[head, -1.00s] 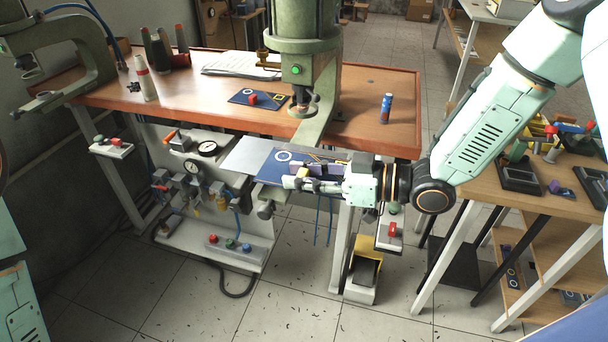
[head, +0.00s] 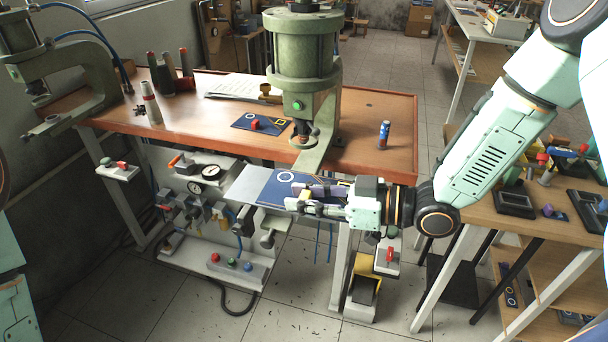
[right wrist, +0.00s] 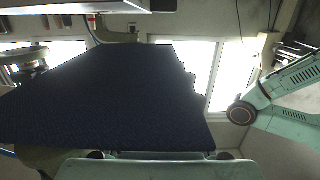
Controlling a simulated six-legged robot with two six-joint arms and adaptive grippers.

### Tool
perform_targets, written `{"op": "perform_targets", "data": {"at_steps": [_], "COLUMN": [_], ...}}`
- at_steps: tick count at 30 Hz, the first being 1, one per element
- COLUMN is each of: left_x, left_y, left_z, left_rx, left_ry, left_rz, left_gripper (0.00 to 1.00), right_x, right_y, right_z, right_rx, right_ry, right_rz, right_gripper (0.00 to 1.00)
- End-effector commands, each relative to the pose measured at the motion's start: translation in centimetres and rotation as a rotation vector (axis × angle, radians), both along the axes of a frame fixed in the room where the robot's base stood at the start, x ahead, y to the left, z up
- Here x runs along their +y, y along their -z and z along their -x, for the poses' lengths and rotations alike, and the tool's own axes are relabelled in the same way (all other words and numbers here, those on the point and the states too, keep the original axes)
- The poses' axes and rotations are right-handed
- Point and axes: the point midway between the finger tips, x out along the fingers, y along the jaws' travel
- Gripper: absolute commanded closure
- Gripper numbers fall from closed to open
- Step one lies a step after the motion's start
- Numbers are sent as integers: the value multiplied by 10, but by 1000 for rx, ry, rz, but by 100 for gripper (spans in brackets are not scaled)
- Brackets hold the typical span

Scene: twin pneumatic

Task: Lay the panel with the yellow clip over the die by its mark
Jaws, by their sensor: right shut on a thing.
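My right gripper (head: 292,202) is shut on a dark blue panel (head: 268,188) with a white ring mark and holds it level in front of the workbench. The panel fills much of the right wrist view (right wrist: 110,95). A yellowish block beside the fingers may be its clip; I cannot tell. A pale grey flat sheet (head: 240,186) shows at the panel's left side. The die is not clearly visible. My left gripper is out of view.
Another blue panel with a red clip (head: 255,124) lies on the workbench (head: 350,160), left of the press. A blue can (head: 384,134) stands to the right. Valves and gauges (head: 205,180) hang below the bench. A second press (head: 85,75) stands at left.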

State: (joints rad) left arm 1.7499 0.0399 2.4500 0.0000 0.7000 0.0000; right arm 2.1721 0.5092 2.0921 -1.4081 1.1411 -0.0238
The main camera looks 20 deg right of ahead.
Motion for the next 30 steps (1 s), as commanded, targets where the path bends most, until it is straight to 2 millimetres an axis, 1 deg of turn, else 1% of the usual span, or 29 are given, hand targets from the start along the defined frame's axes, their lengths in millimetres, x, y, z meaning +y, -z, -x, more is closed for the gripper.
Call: {"op": "perform_targets", "data": {"at_steps": [2,3,6,16,21,26,30], "left_x": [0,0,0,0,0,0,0], "left_y": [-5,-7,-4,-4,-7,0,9], "left_z": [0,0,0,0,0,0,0], "left_rx": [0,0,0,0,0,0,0], "left_ry": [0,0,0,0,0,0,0], "left_rz": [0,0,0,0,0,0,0], "left_gripper": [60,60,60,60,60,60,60], "right_x": [-1,-2,-3,-3,-3,-3,-3], "right_y": [2,-2,-7,-8,-9,1,12], "right_z": [-1,-6,-10,-10,-10,-10,-10], "right_rx": [2,-2,-2,1,0,0,0], "right_ry": [2,6,10,9,8,8,8], "right_rz": [1,2,-1,-1,0,1,1], "right_gripper": [100,100,100,100,100,100,100]}}
